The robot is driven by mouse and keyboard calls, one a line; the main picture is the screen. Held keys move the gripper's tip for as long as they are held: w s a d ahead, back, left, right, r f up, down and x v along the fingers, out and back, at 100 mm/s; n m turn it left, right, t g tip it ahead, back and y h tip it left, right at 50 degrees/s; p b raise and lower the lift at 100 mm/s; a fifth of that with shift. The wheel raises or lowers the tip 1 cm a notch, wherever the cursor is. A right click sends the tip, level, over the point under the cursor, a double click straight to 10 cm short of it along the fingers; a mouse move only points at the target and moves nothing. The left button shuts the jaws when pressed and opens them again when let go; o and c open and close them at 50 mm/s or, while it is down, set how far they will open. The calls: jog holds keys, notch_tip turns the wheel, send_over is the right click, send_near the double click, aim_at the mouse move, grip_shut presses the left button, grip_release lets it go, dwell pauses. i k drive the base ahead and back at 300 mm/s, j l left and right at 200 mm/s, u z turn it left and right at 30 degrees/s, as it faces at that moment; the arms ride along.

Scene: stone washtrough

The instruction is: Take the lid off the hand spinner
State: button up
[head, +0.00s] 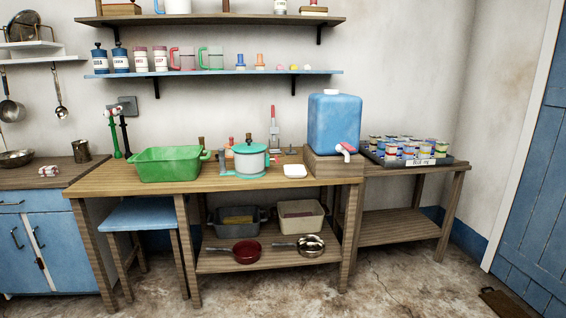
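What looks like the hand spinner (251,162) stands on the wooden worktable in the head view, between the green tub and the blue water container. It has a pale, round body. My gripper is not in view.
A green tub (167,164) stands left of the spinner. A small white dish (295,171) lies at its right, before the blue water container (334,122) on a wooden block. Bottles stand close behind. A tray of tins (434,161) is farther right. The worktable's front strip (215,186) is clear.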

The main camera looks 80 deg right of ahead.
aim_at(249, 147)
jog(key=z, duration=3.05)
jog(key=i+l+u, duration=0.2)
